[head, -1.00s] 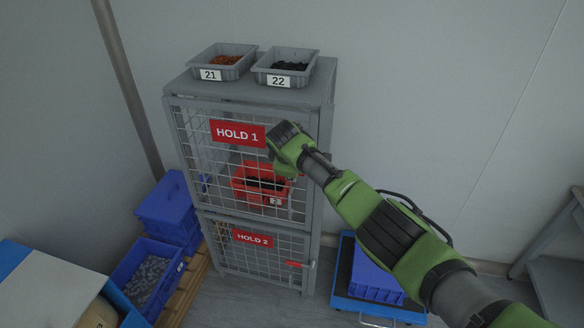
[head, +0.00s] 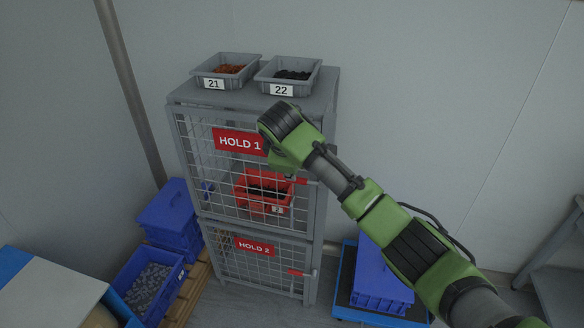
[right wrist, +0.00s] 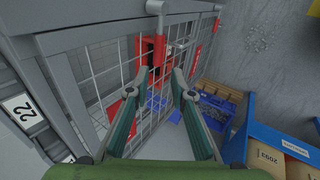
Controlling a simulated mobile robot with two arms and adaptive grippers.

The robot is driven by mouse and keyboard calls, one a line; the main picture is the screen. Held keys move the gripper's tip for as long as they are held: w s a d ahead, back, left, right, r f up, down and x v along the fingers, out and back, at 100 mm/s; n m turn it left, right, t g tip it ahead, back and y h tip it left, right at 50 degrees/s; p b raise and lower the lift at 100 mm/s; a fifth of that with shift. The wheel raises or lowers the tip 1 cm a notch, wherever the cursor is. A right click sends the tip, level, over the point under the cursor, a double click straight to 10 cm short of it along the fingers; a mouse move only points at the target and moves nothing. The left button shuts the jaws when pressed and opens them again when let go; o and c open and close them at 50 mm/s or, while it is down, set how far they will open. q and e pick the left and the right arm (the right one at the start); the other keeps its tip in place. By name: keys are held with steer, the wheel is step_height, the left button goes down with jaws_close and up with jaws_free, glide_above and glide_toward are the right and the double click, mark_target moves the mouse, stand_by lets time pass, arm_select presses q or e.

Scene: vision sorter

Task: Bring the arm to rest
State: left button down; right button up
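My right arm (head: 362,203) reaches in from the right of the head view, its wrist in front of the upper part of the wire cage cabinet (head: 318,215). In the head view its fingers are hidden behind the wrist. In the right wrist view my right gripper (right wrist: 161,78) has its two fingers apart with nothing held between them, beside the cage mesh. The upper door, with the HOLD 1 sign (head: 237,142), looks shut. A red latch (head: 300,181) shows at its right edge. My left gripper is in neither view.
A red bin (head: 264,192) stands behind the upper mesh. Grey bins 21 (head: 214,84) and 22 (head: 281,90) sit on top. Blue crates stand left (head: 172,216) and right (head: 382,290) of the cabinet. A table (head: 45,290) is at lower left.

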stand_by(0.3)
steer(key=s+d+f+m+g+y, duration=0.15)
steer(key=s+f, duration=0.25)
steer(key=f, duration=0.8)
steer(key=s+d+f+m, duration=0.2)
steer(key=s+d+f, duration=0.15)
steer(key=f, duration=0.85)
steer(key=s+d+f+m+g, duration=0.15)
steer(key=s+f, duration=0.25)
steer(key=f, duration=0.8)
steer(key=s+d+f+m, duration=0.2)
steer(key=s+d+f, duration=0.1)
steer(key=s+f, duration=0.55)
steer(key=s+d+f+m, duration=0.2)
steer(key=s+f, duration=0.6)
steer(key=s, duration=0.2)
steer(key=s+d+f+m+g, duration=0.1)
steer(key=s+d+f, duration=0.1)
steer(key=s, duration=0.9)
steer(key=s+d+f+m, duration=0.1)
steer(key=s+d+f, duration=0.2)
steer(key=s, duration=0.8)
steer(key=s+d+f+m+g, duration=0.1)
steer(key=s+d+f, duration=0.2)
steer(key=s, duration=0.8)
step_height(320, 180, down, 2)
steer(key=shift+f+g, duration=0.15)
steer(key=shift+g, duration=0.15)
